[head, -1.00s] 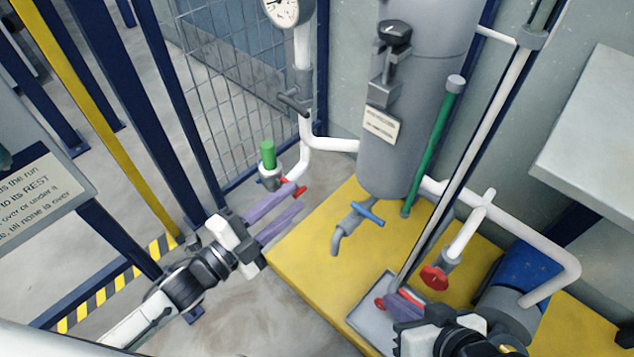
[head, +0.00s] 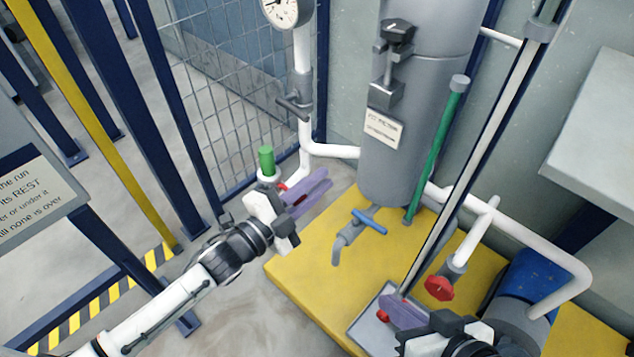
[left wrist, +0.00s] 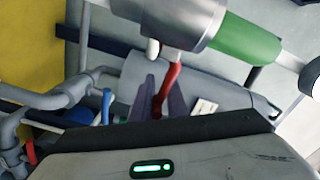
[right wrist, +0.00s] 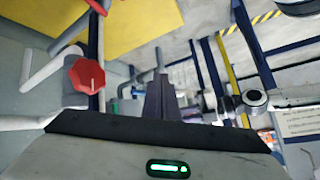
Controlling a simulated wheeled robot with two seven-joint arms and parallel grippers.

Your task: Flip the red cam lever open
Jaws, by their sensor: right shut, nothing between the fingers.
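The red cam lever (left wrist: 171,82) hangs from a grey fitting with a green cap (left wrist: 247,45) in the left wrist view. My right gripper (head: 388,305) is shut and empty at the lower right, over the grey tray.
A red round valve handle (head: 439,288) stands near my right gripper. A blue-handled tap (head: 369,221) and a grey tank (head: 415,150) stand at the middle. A green rod (head: 436,150) and white pipes are close by. A mesh fence is behind the lever.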

